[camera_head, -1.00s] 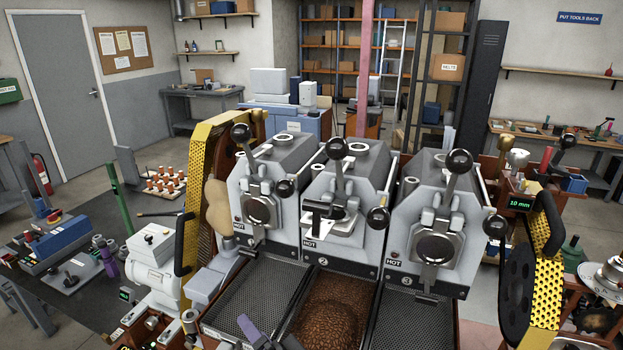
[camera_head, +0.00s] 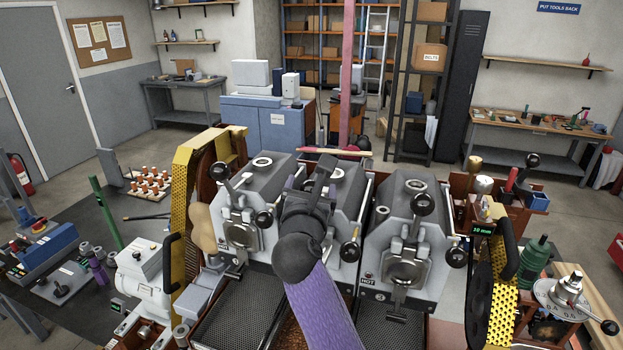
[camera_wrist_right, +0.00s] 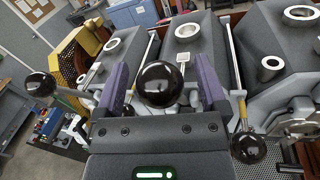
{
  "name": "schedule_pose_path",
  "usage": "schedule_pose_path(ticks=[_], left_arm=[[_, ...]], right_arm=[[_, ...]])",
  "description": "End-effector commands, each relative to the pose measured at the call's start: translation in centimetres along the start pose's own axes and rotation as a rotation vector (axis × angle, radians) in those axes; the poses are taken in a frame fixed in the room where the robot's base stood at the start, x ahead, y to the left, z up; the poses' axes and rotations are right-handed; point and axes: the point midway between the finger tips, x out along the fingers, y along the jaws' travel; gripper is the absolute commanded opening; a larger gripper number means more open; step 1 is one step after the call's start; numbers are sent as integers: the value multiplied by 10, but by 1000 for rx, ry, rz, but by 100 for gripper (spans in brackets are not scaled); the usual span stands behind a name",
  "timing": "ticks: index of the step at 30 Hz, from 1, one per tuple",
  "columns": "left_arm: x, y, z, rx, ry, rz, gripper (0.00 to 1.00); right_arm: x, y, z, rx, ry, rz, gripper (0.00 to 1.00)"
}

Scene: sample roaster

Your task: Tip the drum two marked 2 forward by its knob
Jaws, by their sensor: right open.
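Drum two (camera_head: 348,188) is the grey middle drum, with its front and number mostly hidden behind my right arm in the head view. Its top opening shows in the right wrist view (camera_wrist_right: 188,30). My right gripper (camera_head: 325,178) is over the front of drum two, at the end of a purple arm. In the right wrist view a round black knob (camera_wrist_right: 160,83) lies between the two open purple fingers (camera_wrist_right: 162,66), with gaps on both sides. I cannot tell how deep the knob sits between them. My left gripper is not in view.
Drum one (camera_head: 238,210) stands close on the left and drum three (camera_head: 405,240) on the right. Other black ball knobs (camera_wrist_right: 38,84) and (camera_wrist_right: 248,148) stick out on either side of my gripper. Mesh trays (camera_head: 240,310) lie below. A yellow guard (camera_head: 180,190) stands at the left.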

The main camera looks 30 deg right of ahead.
Motion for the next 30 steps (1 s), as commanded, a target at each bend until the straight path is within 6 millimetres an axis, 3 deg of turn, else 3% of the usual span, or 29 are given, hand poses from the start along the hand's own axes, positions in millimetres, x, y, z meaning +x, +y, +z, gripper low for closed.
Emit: schedule_pose_path(ticks=[4,12,25,30], left_arm=[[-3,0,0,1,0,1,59],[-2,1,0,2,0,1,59],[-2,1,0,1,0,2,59],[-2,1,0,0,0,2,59]], right_arm=[[11,0,1,-1,0,0,92],[13,0,0,-1,0,0,92],[12,0,0,-2,0,0,1],[12,0,0,-2,0,0,0]])
